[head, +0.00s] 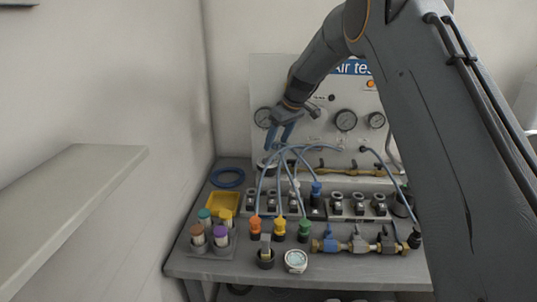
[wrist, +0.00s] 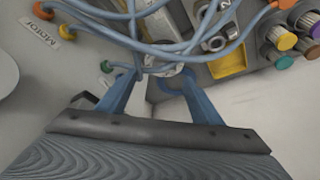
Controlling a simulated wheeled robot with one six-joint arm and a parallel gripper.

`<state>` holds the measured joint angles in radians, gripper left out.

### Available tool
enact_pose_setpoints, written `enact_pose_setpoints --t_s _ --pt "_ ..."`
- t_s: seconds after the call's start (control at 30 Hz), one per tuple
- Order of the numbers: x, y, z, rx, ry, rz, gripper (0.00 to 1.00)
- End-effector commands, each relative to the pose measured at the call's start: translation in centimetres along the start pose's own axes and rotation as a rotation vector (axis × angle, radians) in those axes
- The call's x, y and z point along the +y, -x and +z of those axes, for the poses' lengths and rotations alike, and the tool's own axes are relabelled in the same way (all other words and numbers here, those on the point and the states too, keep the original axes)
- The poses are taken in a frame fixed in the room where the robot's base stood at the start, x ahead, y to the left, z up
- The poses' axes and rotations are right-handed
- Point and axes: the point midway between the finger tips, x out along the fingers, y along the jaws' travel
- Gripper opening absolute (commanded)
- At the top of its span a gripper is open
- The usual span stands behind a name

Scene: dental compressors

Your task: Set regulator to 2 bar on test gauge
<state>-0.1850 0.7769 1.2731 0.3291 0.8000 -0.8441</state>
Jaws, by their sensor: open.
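My gripper (head: 277,143) is in front of the left part of the air test panel (head: 318,90), pointing down, with its two blue fingers apart. In the wrist view my gripper (wrist: 162,75) is open, and pale blue hoses (wrist: 150,47) cross near its fingertips. I cannot tell whether they touch. The panel carries a left gauge (head: 263,117), a middle gauge (head: 346,121) and a right gauge (head: 377,119); their readings are too small to tell. I cannot tell which is the test gauge. A round part (head: 267,166) shows below my fingers; I cannot make out whether it is the regulator.
The bench (head: 205,267) holds a blue ring (head: 227,177), a yellow tray (head: 223,202), colour-capped containers (head: 220,232), orange, yellow and green hose fittings (head: 279,228), a loose dial (head: 296,261) and a valve row (head: 358,245). A shelf (head: 80,200) stands at the left.

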Motion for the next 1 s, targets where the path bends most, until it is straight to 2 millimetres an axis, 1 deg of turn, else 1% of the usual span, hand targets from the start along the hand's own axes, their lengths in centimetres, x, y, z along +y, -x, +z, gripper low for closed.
enact_pose_setpoints --t_s 0.03,0.13,0.3,0.4,0.6,0.87,1.0 --pt "-0.5 -0.8 -0.1 -0.003 0.004 -0.004 0.59" --pt "-0.9 -2.4 -0.4 -0.003 0.010 -0.006 0.59" --pt "-0.9 -4.8 -0.4 -0.002 0.010 -0.004 0.59" --pt "-0.8 -5.8 -0.3 -0.002 0.009 -0.004 0.59" --pt "-0.6 -6.8 -0.3 -0.001 0.007 -0.002 0.59" --pt "-0.5 -6.9 -0.2 -0.001 0.005 -0.001 0.59" --pt "-0.5 -6.9 -0.2 -0.001 0.005 -0.001 0.36"
